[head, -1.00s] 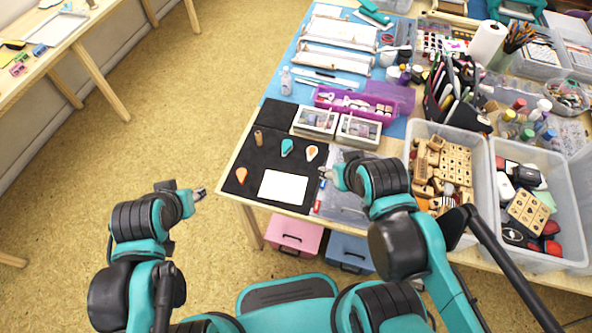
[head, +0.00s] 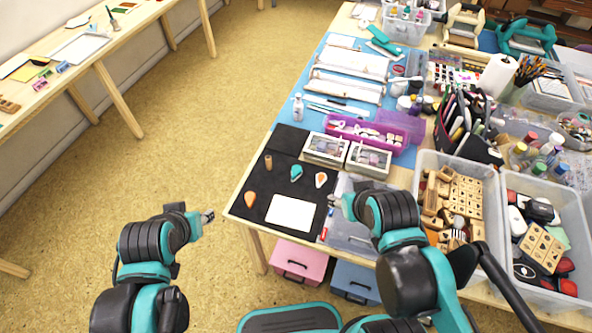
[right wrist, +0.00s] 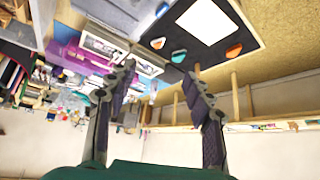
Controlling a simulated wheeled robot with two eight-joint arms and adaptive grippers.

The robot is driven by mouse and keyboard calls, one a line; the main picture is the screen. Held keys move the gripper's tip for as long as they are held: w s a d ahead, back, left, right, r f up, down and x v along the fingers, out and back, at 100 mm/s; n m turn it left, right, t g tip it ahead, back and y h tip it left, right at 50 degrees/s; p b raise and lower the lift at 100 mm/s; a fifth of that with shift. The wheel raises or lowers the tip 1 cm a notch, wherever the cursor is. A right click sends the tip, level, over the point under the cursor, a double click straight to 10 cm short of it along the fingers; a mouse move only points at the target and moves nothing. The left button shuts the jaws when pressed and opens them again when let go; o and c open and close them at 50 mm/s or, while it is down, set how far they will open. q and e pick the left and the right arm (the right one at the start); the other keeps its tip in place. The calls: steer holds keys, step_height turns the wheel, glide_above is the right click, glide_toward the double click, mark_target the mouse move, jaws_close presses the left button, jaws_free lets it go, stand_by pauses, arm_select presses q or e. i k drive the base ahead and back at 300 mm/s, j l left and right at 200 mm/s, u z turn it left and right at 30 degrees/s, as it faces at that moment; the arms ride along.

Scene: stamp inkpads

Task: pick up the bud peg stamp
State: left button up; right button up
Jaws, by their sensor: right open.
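A small brown wooden peg (head: 268,162), which looks like the peg stamp, stands upright on the black mat (head: 262,215) near its left edge. Its stamp face is hidden, so I cannot tell its design. My right gripper (head: 334,202) is at the mat's right edge, to the right of the peg and well apart from it. In the right wrist view its two fingers (right wrist: 163,85) are spread with nothing between them. My left gripper (head: 208,216) hangs off the table's left edge, over the floor; its fingers are too small to judge.
On the mat lie a teal inkpad (head: 296,173), an orange-and-white one (head: 320,180), an orange one (head: 250,199) and a white card (head: 292,213). Two display boxes (head: 368,160) stand behind. A bin of wooden stamps (head: 462,197) stands at right.

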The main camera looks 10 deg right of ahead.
mark_target(268, 160)
steer(key=j+z, duration=0.1)
steer(key=z, duration=0.25)
steer(key=j+z, duration=0.15)
steer(key=z, duration=0.2)
steer(key=j+z, duration=0.1)
steer(key=z, duration=0.25)
steer(key=j+z, duration=0.3)
steer(key=j, duration=0.4)
steer(key=k+j+z, duration=0.1)
steer(key=j+z, duration=0.25)
steer(key=j, duration=0.4)
steer(key=i+j, duration=0.1)
steer(key=j, duration=0.3)
